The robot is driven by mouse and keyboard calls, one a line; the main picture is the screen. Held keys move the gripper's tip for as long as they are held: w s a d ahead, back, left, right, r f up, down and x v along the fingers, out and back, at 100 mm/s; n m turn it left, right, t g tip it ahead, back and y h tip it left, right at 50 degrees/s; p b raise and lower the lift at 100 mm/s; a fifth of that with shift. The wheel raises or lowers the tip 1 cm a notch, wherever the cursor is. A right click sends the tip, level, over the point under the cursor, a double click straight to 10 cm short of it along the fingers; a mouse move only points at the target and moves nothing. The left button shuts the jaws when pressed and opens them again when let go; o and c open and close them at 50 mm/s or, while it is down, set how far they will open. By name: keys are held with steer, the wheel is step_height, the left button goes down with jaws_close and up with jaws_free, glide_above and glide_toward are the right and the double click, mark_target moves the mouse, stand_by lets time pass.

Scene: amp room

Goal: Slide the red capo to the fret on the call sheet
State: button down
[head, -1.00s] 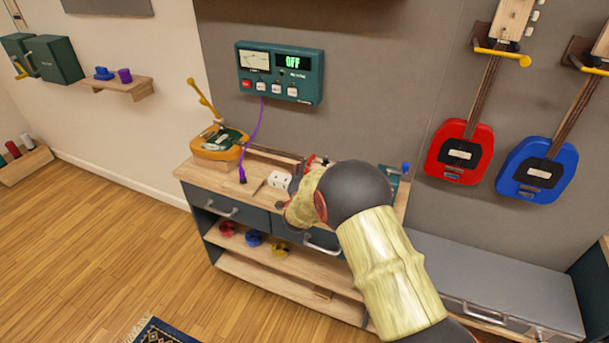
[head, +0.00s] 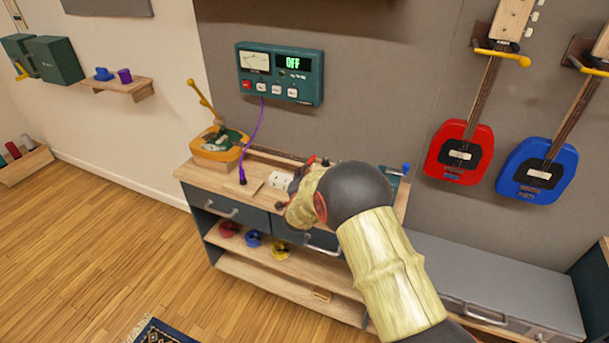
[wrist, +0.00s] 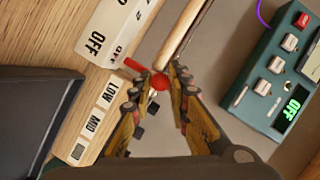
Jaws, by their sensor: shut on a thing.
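In the wrist view a small red piece with a round knob, apparently the red capo (wrist: 158,82), sits between my fingertips. My gripper (wrist: 160,80) is shut on it, at the near end of a pale wooden bar. White pieces lettered OFF (wrist: 112,30) and small labels reading LOW and MID (wrist: 88,122) lie to the left of it. In the head view my arm hides most of the gripper and the red piece, over the wooden bench (head: 200,174). I cannot pick out a call sheet for certain.
A green wall unit (head: 280,74) showing OFF hangs above the bench, with a purple cable (head: 254,128) hanging from it. A yellow instrument (head: 218,142) is on the bench's left end. Red (head: 459,153) and blue (head: 537,170) guitars hang at right.

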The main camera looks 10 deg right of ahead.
steer(key=shift+a, duration=0.1)
steer(key=w+a, duration=0.1)
steer(key=a, duration=0.1)
steer(key=w+a+b, duration=0.1)
steer(key=w+a, duration=0.1)
steer(key=shift+w+a, duration=0.15)
steer(key=c, duration=1.7)
jaws_free()
steer(key=v, duration=1.2)
